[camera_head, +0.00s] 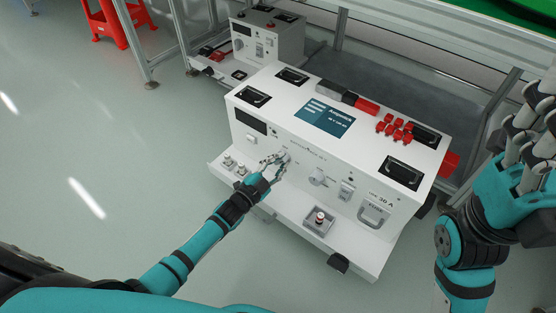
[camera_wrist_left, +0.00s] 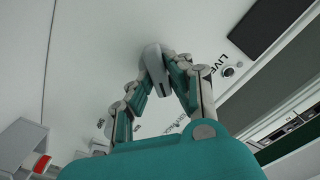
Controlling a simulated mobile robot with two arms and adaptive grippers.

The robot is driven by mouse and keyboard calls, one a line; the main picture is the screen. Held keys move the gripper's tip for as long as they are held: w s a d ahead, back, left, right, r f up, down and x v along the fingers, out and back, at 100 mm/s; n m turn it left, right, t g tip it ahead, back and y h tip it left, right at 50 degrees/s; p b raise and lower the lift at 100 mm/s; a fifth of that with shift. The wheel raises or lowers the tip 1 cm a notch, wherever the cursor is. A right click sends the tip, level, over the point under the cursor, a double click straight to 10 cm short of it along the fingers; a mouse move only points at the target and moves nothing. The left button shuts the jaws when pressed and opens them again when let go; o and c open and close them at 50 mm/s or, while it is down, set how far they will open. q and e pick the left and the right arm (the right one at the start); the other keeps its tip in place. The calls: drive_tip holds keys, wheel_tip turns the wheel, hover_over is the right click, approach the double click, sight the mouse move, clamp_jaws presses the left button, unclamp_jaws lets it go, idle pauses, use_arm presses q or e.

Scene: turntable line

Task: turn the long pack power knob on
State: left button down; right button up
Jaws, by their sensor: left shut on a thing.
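The gripper is shut on the knob. In the head view my left gripper (camera_head: 277,162) reaches the front panel, and its fingers partly cover the knob. The marks around the knob are too small to read surely. My right gripper (camera_head: 527,125) is raised at the right edge, away from the unit; its grip is unclear.
A second knob (camera_head: 318,177), a switch (camera_head: 346,190) and a handle (camera_head: 375,214) sit right of my left gripper on the front panel. A ledge with a red-topped button (camera_head: 319,217) juts out below. Red connectors (camera_head: 394,127) lie on top. A smaller unit (camera_head: 266,38) stands behind.

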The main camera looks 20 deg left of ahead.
use_arm(q)
drive_tip(key=shift+s+d+f+m, duration=0.1)
drive_tip(key=shift+f+m, duration=0.05)
drive_tip(key=shift+m, duration=2.3)
drive_tip(key=shift+f+m, duration=0.1)
drive_tip(key=shift+m, duration=2.35)
drive_tip(key=shift+b, duration=0.3)
drive_tip(key=c, duration=1.3)
unclamp_jaws()
drive_tip(key=shift+o, duration=0.2)
drive_tip(key=v, duration=1.2)
